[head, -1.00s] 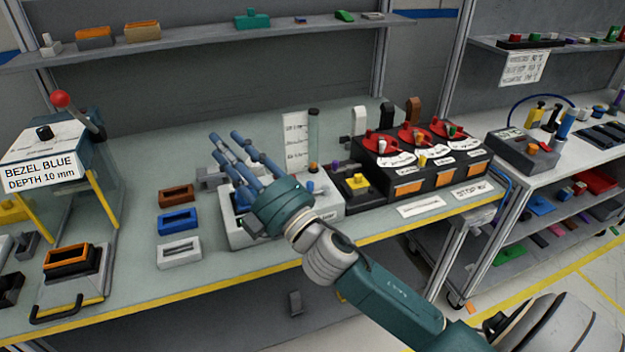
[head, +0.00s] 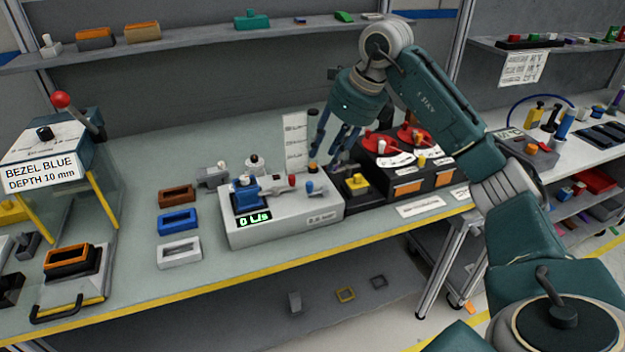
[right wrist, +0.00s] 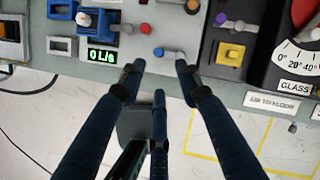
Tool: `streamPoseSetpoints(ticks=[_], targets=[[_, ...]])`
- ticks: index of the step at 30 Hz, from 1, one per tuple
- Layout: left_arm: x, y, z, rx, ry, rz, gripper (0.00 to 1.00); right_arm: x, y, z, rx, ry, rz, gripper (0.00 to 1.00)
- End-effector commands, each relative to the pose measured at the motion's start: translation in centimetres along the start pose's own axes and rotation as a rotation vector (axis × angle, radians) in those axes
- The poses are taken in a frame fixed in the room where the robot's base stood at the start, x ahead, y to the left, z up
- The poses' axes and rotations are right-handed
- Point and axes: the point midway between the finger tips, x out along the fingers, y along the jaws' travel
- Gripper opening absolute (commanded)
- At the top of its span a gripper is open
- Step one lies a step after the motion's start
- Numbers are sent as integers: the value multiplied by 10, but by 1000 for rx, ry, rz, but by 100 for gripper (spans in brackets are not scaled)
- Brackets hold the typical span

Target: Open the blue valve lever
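The blue valve lever (head: 311,187) sits on top of a light grey box (head: 290,225) with a green display (head: 254,219) reading about "0 L/s". In the right wrist view the blue lever end (right wrist: 158,52) shows just beyond the fingertips, beside a short grey part. A red knob (head: 292,180) is close by on the same box. My right gripper (head: 335,152) points down above the box's right side, near a black block. Its three fingers are spread and empty, and the wrist view (right wrist: 159,72) shows them apart from the lever. My left gripper is not in view.
A black block with a yellow knob (head: 357,182) and a dark panel with red dials (head: 382,143) stand right of the box. Blue (head: 178,221), brown and white frames lie to its left. A label stand (head: 295,142) rises behind. The table's yellow front edge is clear.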

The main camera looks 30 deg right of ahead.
Motion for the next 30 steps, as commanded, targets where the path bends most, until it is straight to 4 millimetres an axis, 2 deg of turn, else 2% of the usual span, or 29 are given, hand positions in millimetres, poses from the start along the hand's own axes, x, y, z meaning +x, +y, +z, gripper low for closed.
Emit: streamPoseSetpoints(ticks=[16, 21, 30], targets=[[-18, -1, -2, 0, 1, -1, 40, 90, 3, 0, -1, 1, 8, 34], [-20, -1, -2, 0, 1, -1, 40, 103, 3, 0, -2, -1, 6, 34], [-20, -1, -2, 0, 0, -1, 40, 106, 3, 0, -3, -1, 5, 34]])
